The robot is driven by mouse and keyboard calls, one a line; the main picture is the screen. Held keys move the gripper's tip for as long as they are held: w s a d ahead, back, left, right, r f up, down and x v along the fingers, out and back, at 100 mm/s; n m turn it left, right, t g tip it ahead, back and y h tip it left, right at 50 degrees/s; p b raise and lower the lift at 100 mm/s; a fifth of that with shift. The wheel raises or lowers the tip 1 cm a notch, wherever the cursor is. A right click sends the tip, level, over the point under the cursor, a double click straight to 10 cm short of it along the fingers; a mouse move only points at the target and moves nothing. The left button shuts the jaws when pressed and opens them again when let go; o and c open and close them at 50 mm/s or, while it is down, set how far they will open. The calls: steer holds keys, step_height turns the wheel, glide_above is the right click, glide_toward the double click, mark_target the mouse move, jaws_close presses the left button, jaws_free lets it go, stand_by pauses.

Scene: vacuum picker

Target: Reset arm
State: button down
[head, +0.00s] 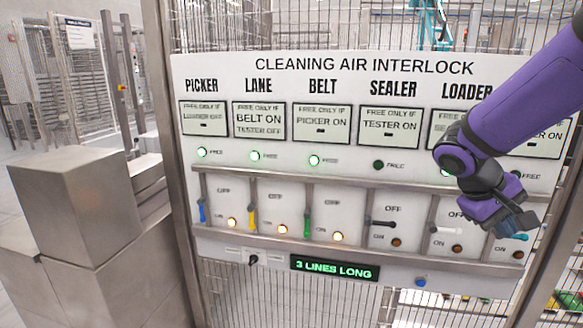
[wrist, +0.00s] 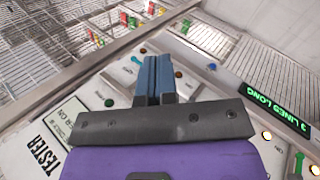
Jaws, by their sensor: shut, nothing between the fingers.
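My purple arm comes in from the upper right of the head view. My gripper (head: 519,226) hangs in front of the right part of the white interlock panel (head: 330,178). It is shut and empty. In the wrist view my gripper (wrist: 153,70) shows its two blue-grey fingers together, pointing toward the panel's lower edge. The gripper partly hides the rightmost switch, whose teal lever (head: 521,237) shows just beside the fingertips. I cannot tell whether the fingers touch it.
The blue (head: 202,212), yellow (head: 252,219) and green (head: 307,225) levers are down with lit lamps. The black lever (head: 383,223) and white lever (head: 447,230) stick out sideways. A display (head: 334,268) reads "3 LINES LONG". Metal boxes (head: 85,205) stand at left.

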steer(key=s+a+r+t+y, duration=0.6)
steer(key=s+a, duration=0.4)
steer(key=s, duration=0.3)
step_height(320, 180, up, 2)
steer(key=shift+a+r+m+y, duration=0.1)
steer(key=shift+a+m+y, duration=0.2)
steer(key=shift+y, duration=0.5)
